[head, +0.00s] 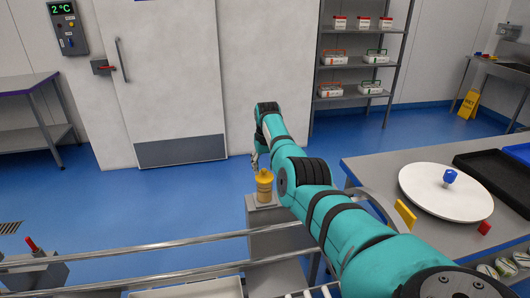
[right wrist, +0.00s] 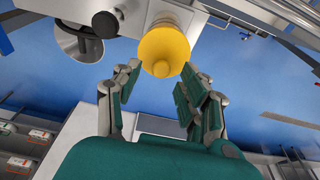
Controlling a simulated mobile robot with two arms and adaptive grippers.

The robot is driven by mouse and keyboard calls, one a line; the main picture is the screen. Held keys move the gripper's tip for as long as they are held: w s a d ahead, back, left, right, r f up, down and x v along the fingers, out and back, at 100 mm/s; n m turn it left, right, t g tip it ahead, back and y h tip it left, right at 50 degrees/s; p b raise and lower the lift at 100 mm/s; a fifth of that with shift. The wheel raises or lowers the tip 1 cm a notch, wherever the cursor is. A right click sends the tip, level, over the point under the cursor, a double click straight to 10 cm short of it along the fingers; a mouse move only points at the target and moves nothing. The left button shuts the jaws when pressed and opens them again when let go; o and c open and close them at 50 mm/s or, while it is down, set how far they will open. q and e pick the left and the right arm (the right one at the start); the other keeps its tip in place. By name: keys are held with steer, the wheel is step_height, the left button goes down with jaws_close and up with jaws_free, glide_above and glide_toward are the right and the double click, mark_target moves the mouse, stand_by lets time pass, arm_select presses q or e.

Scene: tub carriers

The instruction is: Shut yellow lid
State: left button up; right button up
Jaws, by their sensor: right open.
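A yellow, stepped, rounded piece (head: 264,186) stands on top of a narrow grey pedestal (head: 262,202) beyond the metal rails. I take it as the yellow lid, but cannot tell whether it is open or shut. It also shows in the right wrist view as a yellow dome with a knob (right wrist: 163,48). My right gripper (head: 256,162) is just behind and above it, partly hidden by my own arm. In the right wrist view the right gripper (right wrist: 160,74) is open, its fingers spread with the dome just beyond their tips. My left gripper is out of view.
Metal rails (head: 150,252) run across the front. A table (head: 365,170) at right bears a white round board (head: 420,190) and small blocks. A red-handled lever (head: 32,245) stands at the lower left. Blue floor (head: 190,190) is free before the closed door (head: 165,80).

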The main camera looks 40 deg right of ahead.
mark_target(266, 180)
steer(key=v, duration=1.1)
steer(key=shift+s, duration=0.1)
